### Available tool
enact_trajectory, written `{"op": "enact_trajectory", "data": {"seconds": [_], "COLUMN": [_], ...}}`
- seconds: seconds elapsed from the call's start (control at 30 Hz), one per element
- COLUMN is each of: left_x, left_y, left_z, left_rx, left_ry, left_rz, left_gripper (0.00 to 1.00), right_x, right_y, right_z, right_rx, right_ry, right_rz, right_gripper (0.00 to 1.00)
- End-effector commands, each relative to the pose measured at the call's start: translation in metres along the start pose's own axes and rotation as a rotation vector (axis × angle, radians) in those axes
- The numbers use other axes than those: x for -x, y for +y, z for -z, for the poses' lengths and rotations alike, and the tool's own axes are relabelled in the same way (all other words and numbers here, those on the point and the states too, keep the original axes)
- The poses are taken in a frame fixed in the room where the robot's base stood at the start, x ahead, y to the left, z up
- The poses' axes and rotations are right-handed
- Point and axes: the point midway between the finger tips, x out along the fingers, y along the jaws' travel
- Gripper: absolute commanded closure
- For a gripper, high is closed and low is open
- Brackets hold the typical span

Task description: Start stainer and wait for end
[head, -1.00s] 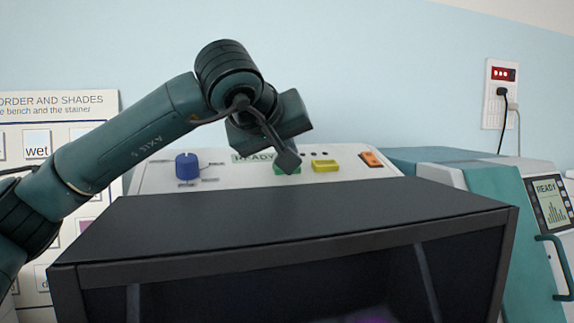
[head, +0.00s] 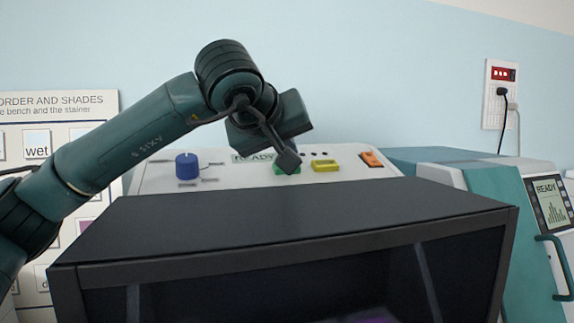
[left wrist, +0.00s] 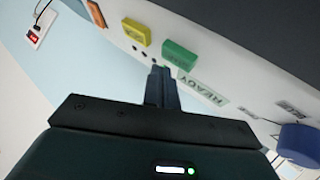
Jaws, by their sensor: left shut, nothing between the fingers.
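The stainer's sloped white panel (head: 225,182) carries a READY display (head: 250,157), a green button (head: 281,169), a yellow button (head: 325,165), an orange switch (head: 371,159) and a blue knob (head: 187,166). My left arm reaches over the panel in the head view and partly covers the green button and the display. In the left wrist view my left gripper (left wrist: 160,72) is shut and empty. Its fingertips point at the panel close to the green button (left wrist: 179,54); I cannot tell whether they touch it. My right gripper is in neither view.
The stainer's dark hood (head: 290,220) with a window fills the front. A teal and white machine (head: 490,200) with a READY screen (head: 551,200) stands at right. A wall outlet (head: 500,95) with cables and a poster (head: 60,104) are behind.

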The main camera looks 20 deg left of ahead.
Motion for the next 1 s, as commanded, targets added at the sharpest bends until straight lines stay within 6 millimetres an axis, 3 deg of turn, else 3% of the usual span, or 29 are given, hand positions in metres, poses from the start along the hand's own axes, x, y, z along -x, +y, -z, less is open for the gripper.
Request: {"op": "enact_trajectory", "data": {"seconds": [1.0], "left_x": [-0.0076], "left_y": [-0.0057], "left_z": [-0.0055], "left_rx": [0.0], "left_ry": [0.0], "left_rz": [0.0], "left_gripper": [1.0], "right_x": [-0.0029], "right_y": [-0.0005], "right_z": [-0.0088], "right_rx": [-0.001], "right_ry": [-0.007], "right_rz": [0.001], "right_gripper": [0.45]}}
